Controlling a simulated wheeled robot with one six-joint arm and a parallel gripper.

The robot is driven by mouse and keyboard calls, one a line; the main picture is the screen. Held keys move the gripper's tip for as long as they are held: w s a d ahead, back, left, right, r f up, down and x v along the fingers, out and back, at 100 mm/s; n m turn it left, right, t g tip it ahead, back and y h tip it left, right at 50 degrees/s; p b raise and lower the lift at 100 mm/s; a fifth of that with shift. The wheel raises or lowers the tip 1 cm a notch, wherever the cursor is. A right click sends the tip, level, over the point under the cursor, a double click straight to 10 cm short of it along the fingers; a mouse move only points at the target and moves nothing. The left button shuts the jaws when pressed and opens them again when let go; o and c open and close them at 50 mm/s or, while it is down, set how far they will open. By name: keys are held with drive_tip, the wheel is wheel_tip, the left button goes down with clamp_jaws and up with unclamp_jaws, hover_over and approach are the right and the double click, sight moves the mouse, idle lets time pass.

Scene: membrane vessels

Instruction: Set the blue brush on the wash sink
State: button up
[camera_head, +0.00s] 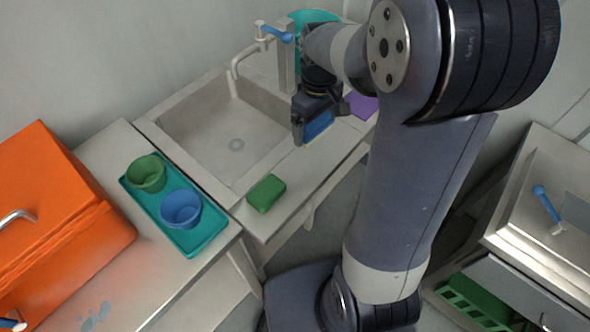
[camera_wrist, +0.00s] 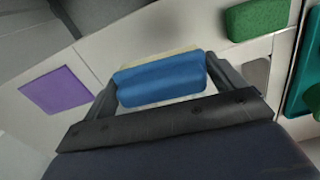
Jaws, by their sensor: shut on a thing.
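The blue brush (camera_head: 318,126) is between the fingers of my gripper (camera_head: 311,132), which is shut on it. In the wrist view the blue brush (camera_wrist: 160,80) spans the gap between both fingers of my gripper (camera_wrist: 165,78), with a pale cream edge along its far side. The wash sink (camera_head: 170,137) is a grey basin with a drain and a flat front rim. My gripper holds the brush at the sink's front rim, between a green sponge and a purple cloth. I cannot tell whether the brush touches the rim.
The green sponge (camera_head: 266,193) lies on the rim's near-left end. The purple cloth (camera_head: 361,104) lies toward the right. A teal tray (camera_head: 190,240) holds a green cup (camera_head: 146,175) and a blue cup (camera_head: 181,211). An orange box (camera_head: 60,220) stands left. The faucet (camera_head: 240,62) rises behind the basin.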

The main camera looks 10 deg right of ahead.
sight(318, 123)
drive_tip(key=shift+s+r+n, duration=0.2)
drive_tip(key=shift+s+n, duration=0.1)
drive_tip(key=shift+s, duration=0.3)
wheel_tip(318, 123, down, 9)
drive_tip(key=shift+f, duration=0.2)
drive_tip(key=shift+f, duration=0.1)
drive_tip(key=shift+f+b, duration=0.15)
drive_tip(key=shift+b, duration=0.2)
drive_tip(key=o, duration=0.7)
wheel_tip(318, 123, up, 12)
drive_tip(key=shift+r+p, duration=0.25)
drive_tip(key=shift+p, duration=0.1)
